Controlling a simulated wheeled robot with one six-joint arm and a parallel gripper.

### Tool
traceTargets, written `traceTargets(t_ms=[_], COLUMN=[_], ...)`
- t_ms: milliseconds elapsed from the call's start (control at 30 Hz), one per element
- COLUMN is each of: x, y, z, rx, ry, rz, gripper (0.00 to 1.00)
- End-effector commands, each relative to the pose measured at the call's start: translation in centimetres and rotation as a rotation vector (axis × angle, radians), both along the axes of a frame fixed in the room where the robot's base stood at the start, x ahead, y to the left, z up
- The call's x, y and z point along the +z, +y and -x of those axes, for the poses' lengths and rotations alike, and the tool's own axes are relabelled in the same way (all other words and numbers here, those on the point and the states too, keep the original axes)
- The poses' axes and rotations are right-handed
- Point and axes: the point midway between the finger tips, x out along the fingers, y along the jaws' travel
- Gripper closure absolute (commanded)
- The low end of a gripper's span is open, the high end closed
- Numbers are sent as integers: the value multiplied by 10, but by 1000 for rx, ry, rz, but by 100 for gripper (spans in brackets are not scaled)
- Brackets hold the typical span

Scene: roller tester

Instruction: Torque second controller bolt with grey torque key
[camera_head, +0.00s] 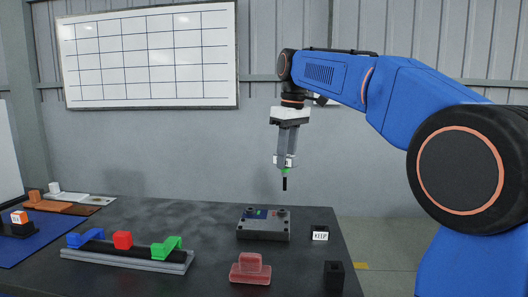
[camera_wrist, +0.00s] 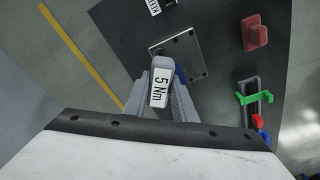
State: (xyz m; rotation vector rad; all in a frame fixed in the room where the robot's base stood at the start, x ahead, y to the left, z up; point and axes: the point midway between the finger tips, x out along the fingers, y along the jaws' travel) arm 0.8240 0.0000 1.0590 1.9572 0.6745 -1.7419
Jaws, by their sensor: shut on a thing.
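My gripper (camera_head: 286,150) is shut on the grey torque key (camera_head: 286,161), which hangs upright with a green band and a dark shaft pointing down. In the wrist view the key's top (camera_wrist: 160,88) reads "5 Nm" between the fingers of my gripper (camera_wrist: 162,92). The controller (camera_head: 263,233) is a grey box on the dark table, below and slightly left of the key, with a gap between the key's tip and it. Small blue, green and reddish details show on its top.
A red block (camera_head: 250,271) lies in front. A grey rail (camera_head: 125,261) carries blue, red and green pieces. A blue mat (camera_head: 40,240) lies far left.

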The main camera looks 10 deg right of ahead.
Motion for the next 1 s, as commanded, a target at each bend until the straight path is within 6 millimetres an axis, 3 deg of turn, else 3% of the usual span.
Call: traceTargets(t_ms=[500,1000], x=[1,-34], y=[-1,-1], z=[1,1], rx=[0,0], ry=[-1,-1], rz=[-1,-1], gripper=[100,100])
